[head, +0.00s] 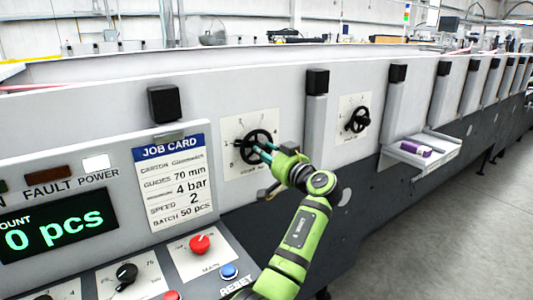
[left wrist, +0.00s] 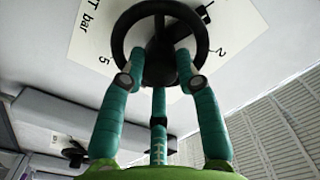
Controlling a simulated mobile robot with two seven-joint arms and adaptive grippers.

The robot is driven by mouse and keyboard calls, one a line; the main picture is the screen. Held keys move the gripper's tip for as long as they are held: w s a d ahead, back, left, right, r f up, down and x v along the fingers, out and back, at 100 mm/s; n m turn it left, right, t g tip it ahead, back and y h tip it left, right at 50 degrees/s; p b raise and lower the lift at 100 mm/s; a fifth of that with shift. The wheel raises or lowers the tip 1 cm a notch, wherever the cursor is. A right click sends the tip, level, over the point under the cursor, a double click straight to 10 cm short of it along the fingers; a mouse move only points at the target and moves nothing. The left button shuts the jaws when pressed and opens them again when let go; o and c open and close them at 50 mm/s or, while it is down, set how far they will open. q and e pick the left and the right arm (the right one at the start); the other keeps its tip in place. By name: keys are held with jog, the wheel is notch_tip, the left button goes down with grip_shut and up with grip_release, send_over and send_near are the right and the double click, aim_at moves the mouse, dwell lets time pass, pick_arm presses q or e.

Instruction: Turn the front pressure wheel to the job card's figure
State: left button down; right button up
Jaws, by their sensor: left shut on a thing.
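The black pressure wheel (head: 250,143) nearest the job card sits on a white dial plate (head: 228,128) on the machine's side. In the left wrist view the wheel (left wrist: 158,50) fills the upper middle; its plate (left wrist: 95,15) shows "T bar", 5 and 2. My left gripper (head: 265,150) is shut on this wheel, its teal fingers reaching into the ring. I cannot read the dial setting. The job card (head: 173,180) shows 4 bar, guides 70 mm, speed 2 and batch 50 pcs. My right gripper is not in view.
A second black wheel (head: 358,120) with its own dial is farther along the machine. A small tray (head: 418,150) holding a purple item juts out beyond it. Below the card are a red knob (head: 200,244), a blue reset button (head: 229,271) and a black knob (head: 126,274).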

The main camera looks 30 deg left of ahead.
pick_arm(q)
jog(key=m, duration=0.3)
jog(key=shift+r+p, duration=0.25)
jog(key=shift+p, duration=0.15)
jog(key=m+p, duration=0.1)
jog(key=m, duration=0.2)
jog(key=shift+r+m+p, duration=0.1)
jog(key=shift+m+p, duration=0.2)
jog(key=m+p, duration=0.2)
jog(key=m, duration=0.1)
jog(key=shift+m, duration=0.4)
jog(key=m+p, duration=0.3)
jog(key=shift+r+m, duration=0.1)
jog(key=shift+m, duration=0.2)
jog(key=m+p, duration=0.3)
jog(key=shift+m, duration=0.3)
jog(key=m+p, duration=0.3)
jog(key=m, duration=0.1)
jog(key=shift+m+p, duration=0.3)
jog(key=shift+p, duration=0.1)
jog(key=m+p, duration=0.3)
jog(key=m, duration=0.1)
jog(key=shift+f+m+p, duration=0.2)
jog(key=shift+m+p, duration=0.3)
jog(key=shift+m, duration=0.25)
jog(key=shift+f+m+p, duration=0.2)
jog(key=shift+m+p, duration=0.25)
jog(key=shift+m, duration=0.3)
